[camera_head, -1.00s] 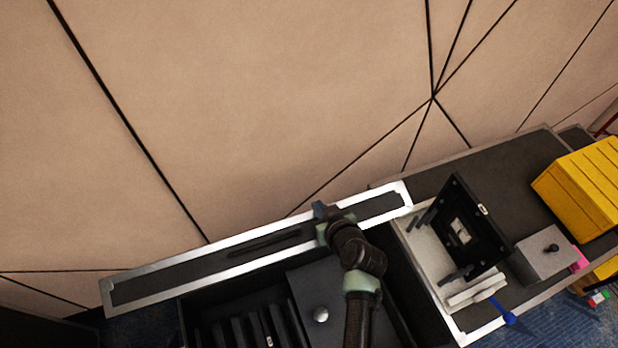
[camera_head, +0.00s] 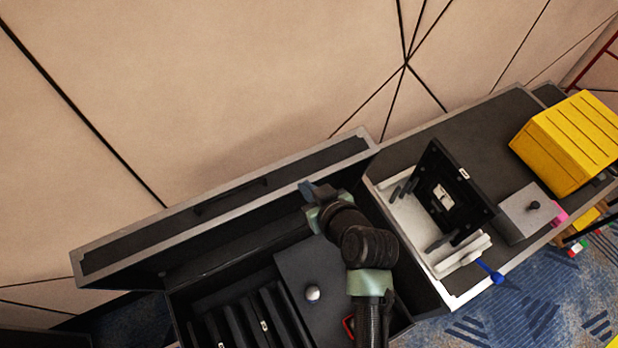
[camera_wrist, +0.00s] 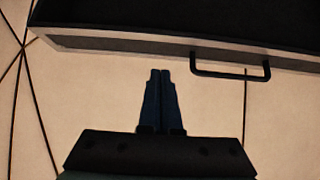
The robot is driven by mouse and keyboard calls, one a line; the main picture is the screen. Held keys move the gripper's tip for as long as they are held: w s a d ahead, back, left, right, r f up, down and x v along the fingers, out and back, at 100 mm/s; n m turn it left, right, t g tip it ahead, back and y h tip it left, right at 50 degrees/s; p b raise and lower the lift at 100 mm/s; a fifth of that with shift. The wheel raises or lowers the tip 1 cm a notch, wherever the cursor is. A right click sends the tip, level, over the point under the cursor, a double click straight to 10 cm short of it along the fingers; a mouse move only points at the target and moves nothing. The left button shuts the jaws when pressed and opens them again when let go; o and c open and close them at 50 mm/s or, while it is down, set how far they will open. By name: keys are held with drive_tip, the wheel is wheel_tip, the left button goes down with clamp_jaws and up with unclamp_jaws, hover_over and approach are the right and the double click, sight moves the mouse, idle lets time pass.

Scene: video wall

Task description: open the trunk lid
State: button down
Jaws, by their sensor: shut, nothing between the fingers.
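The trunk (camera_head: 185,320) is a dark box with grey edges. Its lid (camera_head: 140,238) stands raised at the back, so the inside shows. A dark bar handle (camera_head: 230,195) is on the lid's front strip, and it also shows in the wrist view (camera_wrist: 230,75), at the upper right. My gripper (camera_head: 307,189) is over the opening, near the lid's right part. In the wrist view my gripper (camera_wrist: 161,72) has its fingers together and empty, left of the handle and apart from it.
Inside the trunk are several dark dividers (camera_head: 240,325) and a panel with a round knob (camera_head: 313,293). To the right stand a dark upright panel on a pale base (camera_head: 450,190), a grey box (camera_head: 530,212) and a yellow crate (camera_head: 565,145). A panelled wall (camera_head: 200,90) is behind.

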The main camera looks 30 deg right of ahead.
drive_tip(key=shift+s+r, duration=0.2)
drive_tip(key=shift+s, duration=0.1)
